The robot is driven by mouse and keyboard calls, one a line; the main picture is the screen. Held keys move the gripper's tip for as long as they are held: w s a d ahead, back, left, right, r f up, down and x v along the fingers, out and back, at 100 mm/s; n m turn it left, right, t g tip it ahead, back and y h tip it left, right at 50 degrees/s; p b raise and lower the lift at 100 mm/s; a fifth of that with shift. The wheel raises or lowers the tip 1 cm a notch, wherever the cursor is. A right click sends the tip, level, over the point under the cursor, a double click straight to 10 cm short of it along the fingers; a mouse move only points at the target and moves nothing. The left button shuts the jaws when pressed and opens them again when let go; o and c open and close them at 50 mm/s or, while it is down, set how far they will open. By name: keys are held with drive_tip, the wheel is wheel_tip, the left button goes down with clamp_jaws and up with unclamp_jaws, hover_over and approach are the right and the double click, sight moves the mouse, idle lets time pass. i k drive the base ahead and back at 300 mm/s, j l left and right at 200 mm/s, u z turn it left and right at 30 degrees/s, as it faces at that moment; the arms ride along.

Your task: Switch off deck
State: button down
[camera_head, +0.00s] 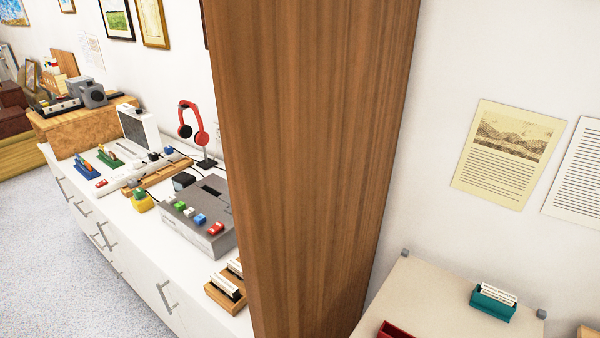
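A grey box-shaped deck (192,240) stands on the long white cabinet left of the wooden panel. Its front edge carries a row of coloured keys: white, green, blue and a red one (215,229) nearest me. A dark slot shows on its top, and its right side is partly hidden by the panel. I cannot tell from here whether it is on or off. My gripper is not in view.
A tall wooden panel (310,150) fills the middle. The white cabinet (160,278) also holds red headphones (199,122) on a stand, a white speaker (138,130) and wooden card holders (228,296). A pale table (430,290) stands at right. Carpet (60,260) is clear at left.

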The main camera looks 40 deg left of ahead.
sight(219, 226)
drive_tip(key=k+j+u, duration=0.15)
drive_tip(key=k, duration=0.5)
drive_tip(key=u, duration=0.4)
drive_tip(key=l+u, duration=0.1)
drive_tip(key=u, duration=0.65)
drive_tip(key=l+u, duration=0.1)
drive_tip(key=u, duration=0.3)
drive_tip(key=k+l+u, duration=0.3)
drive_tip(key=l, duration=0.25)
drive_tip(key=i+j+z, duration=0.1)
drive_tip(key=j, duration=0.25)
drive_tip(key=i+j, duration=0.15)
drive_tip(key=j, duration=0.25)
drive_tip(key=i+j+z, duration=0.15)
drive_tip(key=j, duration=0.25)
drive_tip(key=i+j+z, duration=0.1)
drive_tip(key=j, duration=0.25)
drive_tip(key=i+j, duration=0.1)
drive_tip(key=j, duration=0.3)
drive_tip(key=i+j+z, duration=0.25)
drive_tip(key=i+j, duration=0.25)
drive_tip(key=i, duration=0.2)
drive_tip(key=i+j+z, duration=0.25)
drive_tip(key=i+j, duration=0.4)
